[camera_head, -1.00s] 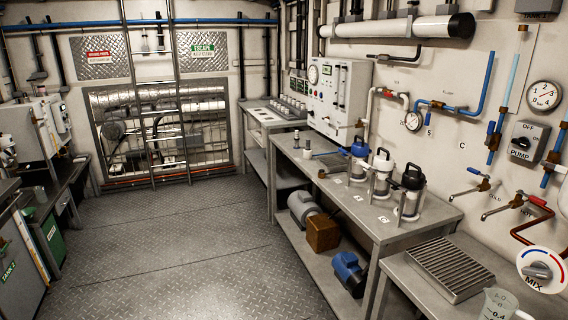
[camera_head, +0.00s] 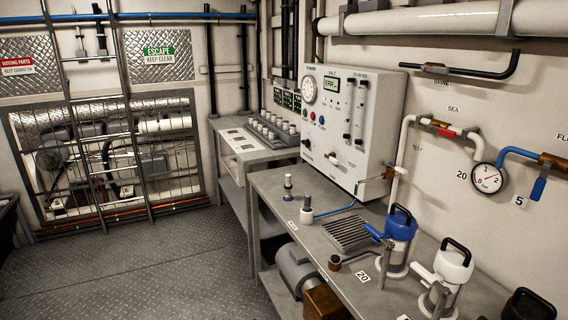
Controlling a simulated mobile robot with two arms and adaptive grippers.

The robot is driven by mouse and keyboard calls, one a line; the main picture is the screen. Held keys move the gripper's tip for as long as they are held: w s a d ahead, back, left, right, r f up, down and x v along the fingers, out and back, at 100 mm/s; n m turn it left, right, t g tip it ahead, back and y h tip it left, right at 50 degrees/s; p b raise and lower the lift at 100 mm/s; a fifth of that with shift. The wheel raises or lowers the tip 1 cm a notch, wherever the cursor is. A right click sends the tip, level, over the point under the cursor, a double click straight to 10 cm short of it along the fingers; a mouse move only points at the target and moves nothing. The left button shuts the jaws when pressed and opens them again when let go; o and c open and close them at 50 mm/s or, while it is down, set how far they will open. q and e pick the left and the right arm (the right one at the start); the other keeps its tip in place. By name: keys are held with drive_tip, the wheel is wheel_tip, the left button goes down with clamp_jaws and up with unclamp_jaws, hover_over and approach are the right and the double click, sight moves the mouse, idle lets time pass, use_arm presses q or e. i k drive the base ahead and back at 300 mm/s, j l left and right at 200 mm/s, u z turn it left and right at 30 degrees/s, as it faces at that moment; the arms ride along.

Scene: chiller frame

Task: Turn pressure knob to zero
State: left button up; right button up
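A white control panel (camera_head: 340,120) is on the wall above the bench. It carries a round gauge (camera_head: 309,89), a small display (camera_head: 332,85) reading "ERR", flow tubes, and small blue and red knobs (camera_head: 322,120). More small knobs are near its lower edge. I cannot tell which one is the pressure knob; the labels are too small to read. A round pressure gauge (camera_head: 487,178) with a red needle is on the pipe to the right. Neither of my grippers is in view.
The grey bench (camera_head: 268,183) holds a metal grate (camera_head: 347,233), a blue-topped canister (camera_head: 400,235) and a white-topped one (camera_head: 450,270). A console with several knobs (camera_head: 270,130) stands further back. The metal floor (camera_head: 150,270) at left is clear.

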sight(306, 143)
drive_tip(key=i+j+z, duration=0.15)
drive_tip(key=i+z, duration=0.2)
drive_tip(key=i, duration=0.35)
drive_tip(key=i+j+z, duration=0.3)
drive_tip(key=i+j, duration=0.2)
drive_tip(key=j, duration=0.2)
